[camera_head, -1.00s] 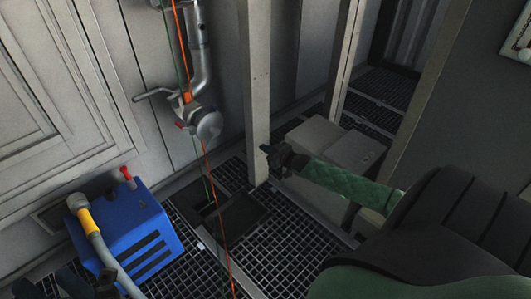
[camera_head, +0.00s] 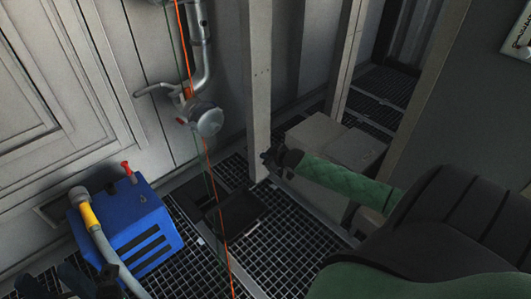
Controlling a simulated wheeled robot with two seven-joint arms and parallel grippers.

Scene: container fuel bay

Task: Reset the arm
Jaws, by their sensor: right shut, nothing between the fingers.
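My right arm comes in from the lower right, with a green sleeve and a dark shoulder cover. My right gripper (camera_head: 267,156) is at the end of this arm, in front of the foot of the pale upright post. It is small and dark in the picture, shut and empty. My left gripper (camera_head: 103,284) is a dark shape at the lower left edge, partly cut off and near the grey hose. Whether it is open or shut cannot be made out.
A blue box (camera_head: 128,228) with a yellow-collared grey hose (camera_head: 100,238) stands at the left. A pipe with a valve (camera_head: 205,119) hangs on the wall. A pale post (camera_head: 258,90) and a grey box (camera_head: 322,142) stand near my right gripper. The grated floor (camera_head: 275,255) is open below.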

